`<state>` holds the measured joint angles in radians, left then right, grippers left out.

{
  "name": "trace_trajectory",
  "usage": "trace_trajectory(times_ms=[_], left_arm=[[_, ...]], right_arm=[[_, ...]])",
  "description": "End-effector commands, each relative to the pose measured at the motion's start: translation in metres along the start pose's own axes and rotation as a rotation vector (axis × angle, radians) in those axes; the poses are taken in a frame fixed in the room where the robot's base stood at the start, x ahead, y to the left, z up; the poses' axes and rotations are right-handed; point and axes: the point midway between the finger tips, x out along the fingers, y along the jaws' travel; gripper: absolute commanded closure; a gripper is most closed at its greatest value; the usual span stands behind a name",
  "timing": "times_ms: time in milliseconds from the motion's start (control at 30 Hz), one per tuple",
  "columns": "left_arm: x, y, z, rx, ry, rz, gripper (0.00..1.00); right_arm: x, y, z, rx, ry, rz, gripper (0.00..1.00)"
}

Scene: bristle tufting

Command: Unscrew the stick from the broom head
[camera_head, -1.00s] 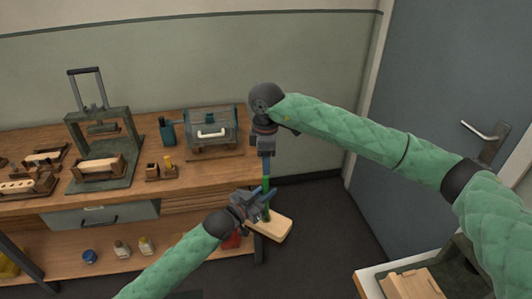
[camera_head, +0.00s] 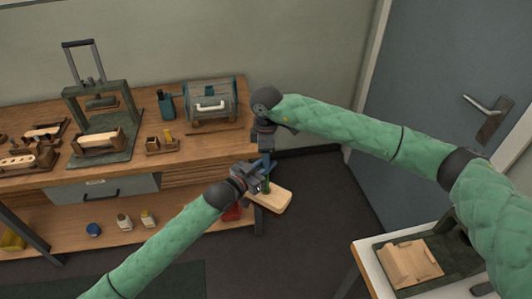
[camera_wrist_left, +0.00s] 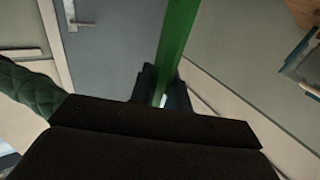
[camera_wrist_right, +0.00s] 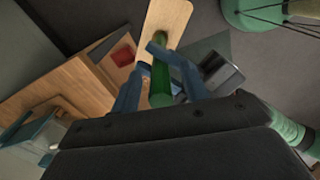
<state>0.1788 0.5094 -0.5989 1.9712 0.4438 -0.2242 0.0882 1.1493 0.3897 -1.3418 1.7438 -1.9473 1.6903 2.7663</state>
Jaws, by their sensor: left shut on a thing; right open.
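My left gripper (camera_head: 259,180) is shut on the stick, just above the broom head. My right gripper (camera_head: 266,160) points down from above, open, with its blue fingers on either side of the stick's upper part. In the right wrist view the stick (camera_wrist_right: 161,88) is between those fingers, with the broom head (camera_wrist_right: 165,22) below. The left wrist view shows the stick (camera_wrist_left: 177,45) too.
A wooden workbench (camera_head: 198,151) is at left, carrying a press (camera_head: 101,100), a clear-lidded machine (camera_head: 211,101) and small wooden fixtures. A white table with a tray (camera_head: 457,284) is at lower right. A grey door (camera_head: 450,60) is behind. Floor between is clear.

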Motion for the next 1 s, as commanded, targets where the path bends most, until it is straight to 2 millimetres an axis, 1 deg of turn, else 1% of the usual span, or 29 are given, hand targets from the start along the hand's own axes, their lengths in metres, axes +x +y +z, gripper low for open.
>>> trace_trajectory(times_ms=[33,233,267,367,467,567,700,733,1000], left_arm=[[0.0001,-0.0001,-0.001,0.0,0.002,0.0,1.0],[0.0001,0.0,-0.001,0.0,0.002,0.0,1.0],[0.0001,0.0,-0.001,0.0,0.002,0.0,1.0],[0.0001,0.0001,-0.001,0.0,0.002,0.0,1.0],[0.0001,0.0001,-0.001,0.0,0.002,0.0,1.0],[0.0,0.0002,-0.001,0.0,0.002,0.0,1.0],[0.0,0.0003,-0.0008,0.0,0.001,0.001,1.0],[0.0,0.0003,-0.0007,0.0,0.001,0.001,1.0],[-0.0001,0.0005,-0.0004,0.0,0.001,0.001,1.0]], right_arm=[[-0.0003,0.0,0.0001,0.0,0.0,0.0,0.59],[-0.0005,0.0001,0.0001,0.0,0.0,0.0,0.98],[-0.0005,0.0001,0.0001,0.0,0.0,0.0,1.0],[-0.0006,0.0002,0.0002,-0.002,0.0,0.0,1.0],[-0.0008,0.0005,0.0003,-0.04,0.0,0.0,1.0],[-0.0012,0.0008,0.0005,-0.14,-0.001,0.0,1.0],[-0.0019,0.0014,0.0007,-0.339,-0.001,0.0,1.0],[-0.0016,0.0013,0.0007,-0.363,-0.001,0.0,1.0],[-0.0015,0.0013,0.0006,-0.351,0.0,0.0,1.0]])
